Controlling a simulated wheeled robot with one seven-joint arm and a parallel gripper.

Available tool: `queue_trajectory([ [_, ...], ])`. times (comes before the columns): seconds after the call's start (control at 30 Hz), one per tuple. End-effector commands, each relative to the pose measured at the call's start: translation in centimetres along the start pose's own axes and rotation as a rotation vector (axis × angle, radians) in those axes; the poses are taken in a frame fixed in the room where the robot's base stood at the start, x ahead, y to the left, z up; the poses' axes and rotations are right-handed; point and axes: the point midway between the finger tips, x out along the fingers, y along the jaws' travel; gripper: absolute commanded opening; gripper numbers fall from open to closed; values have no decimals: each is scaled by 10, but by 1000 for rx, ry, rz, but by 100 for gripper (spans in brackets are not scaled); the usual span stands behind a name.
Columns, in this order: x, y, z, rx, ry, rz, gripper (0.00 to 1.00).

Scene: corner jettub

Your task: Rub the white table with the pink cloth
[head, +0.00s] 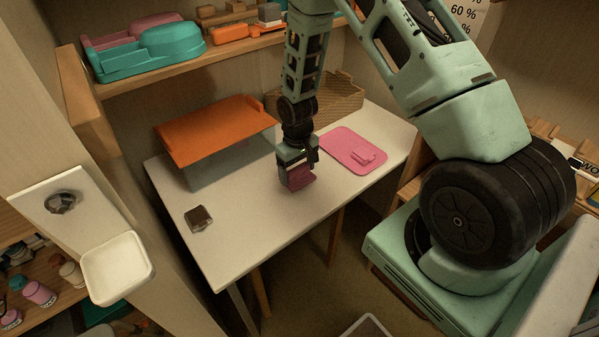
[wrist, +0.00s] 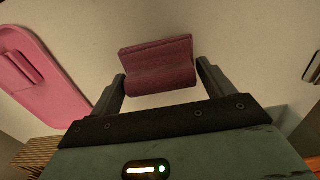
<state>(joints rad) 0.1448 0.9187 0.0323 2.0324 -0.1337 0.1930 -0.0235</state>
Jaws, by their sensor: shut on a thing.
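The white table (head: 252,235) stands in the middle of the head view, and its pale top fills much of the wrist view (wrist: 245,30). The pink cloth (head: 299,180) is a folded, dark pink piece at the end of my arm, over the middle of the table. My gripper (head: 297,169) points down and is shut on the cloth. In the wrist view the cloth (wrist: 158,68) sits between the two fingers of my gripper (wrist: 160,76). I cannot tell whether the cloth touches the table top.
A pink board (head: 345,143) with a small raised piece lies right of my gripper. An orange tray-like thing (head: 215,130) and a woven basket (head: 345,98) stand at the back. A small dark brown object (head: 199,218) lies at the left. The table's front is clear.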

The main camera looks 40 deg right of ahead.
Motion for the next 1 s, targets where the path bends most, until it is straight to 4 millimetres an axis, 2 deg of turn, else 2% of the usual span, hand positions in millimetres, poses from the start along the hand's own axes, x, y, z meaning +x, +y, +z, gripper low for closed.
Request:
queue_trajectory([
  [0.03, -8, -1, -1, -1, 1, 0, 52],
  [0.5, -49, -4, -9, -1, 1, 0, 52],
  [1.0, -51, -5, -10, -1, 1, 0, 52],
])
